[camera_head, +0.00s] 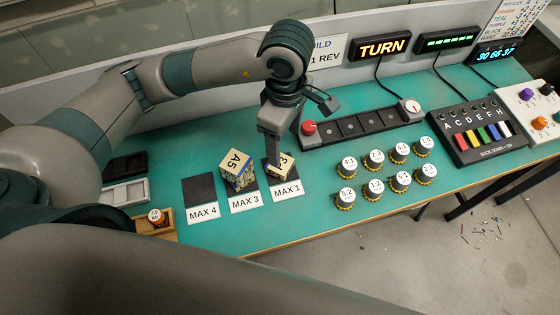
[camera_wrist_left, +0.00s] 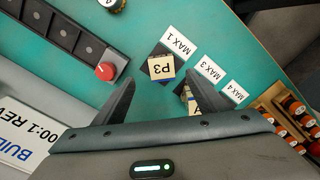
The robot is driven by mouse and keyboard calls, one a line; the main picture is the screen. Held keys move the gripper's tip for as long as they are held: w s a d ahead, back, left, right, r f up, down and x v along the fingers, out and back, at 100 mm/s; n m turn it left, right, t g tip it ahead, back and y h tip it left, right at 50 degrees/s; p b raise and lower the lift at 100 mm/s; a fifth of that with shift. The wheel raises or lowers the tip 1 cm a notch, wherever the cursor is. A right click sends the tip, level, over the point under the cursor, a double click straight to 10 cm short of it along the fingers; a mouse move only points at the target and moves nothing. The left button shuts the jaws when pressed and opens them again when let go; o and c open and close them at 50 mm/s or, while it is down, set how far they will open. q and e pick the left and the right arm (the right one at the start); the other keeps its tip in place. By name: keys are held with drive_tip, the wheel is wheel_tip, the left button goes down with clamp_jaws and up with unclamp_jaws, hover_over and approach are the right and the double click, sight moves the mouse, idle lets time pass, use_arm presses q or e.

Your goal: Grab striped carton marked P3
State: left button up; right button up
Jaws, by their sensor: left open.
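The carton marked P3 (camera_wrist_left: 162,69) stands on a dark square pad by the MAX 1 label, cream-topped with its mark showing. In the head view the P3 carton (camera_head: 286,168) is partly hidden behind my left gripper (camera_head: 275,158). In the wrist view my left gripper (camera_wrist_left: 165,92) is open, with a finger on either side and nothing between the tips; the carton shows just beyond them, toward the top of the picture. My right gripper is not in view.
A carton marked A5 (camera_head: 236,163) stands close by on the MAX 3 pad, partly behind a finger in the wrist view. The MAX 4 pad (camera_head: 199,190) is empty. Several round-capped jars (camera_head: 372,159) stand to the right. A dark panel with a red knob (camera_head: 309,128) lies behind.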

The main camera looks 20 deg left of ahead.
sight(282, 163)
use_arm(q)
wheel_tip(282, 163, down, 4)
drive_tip(key=shift+r+p, duration=0.15)
drive_tip(key=shift+p, duration=0.3)
drive_tip(key=shift+a+f+p, duration=0.3)
drive_tip(key=shift+f+p, duration=0.25)
drive_tip(key=shift+p, duration=0.05)
drive_tip(key=f, duration=0.1)
drive_tip(key=f+p, duration=0.1)
drive_tip(key=f, duration=0.1)
drive_tip(key=shift+s+a+p, duration=0.15)
drive_tip(key=shift+a+p, duration=0.15)
drive_tip(key=shift+f, duration=0.65)
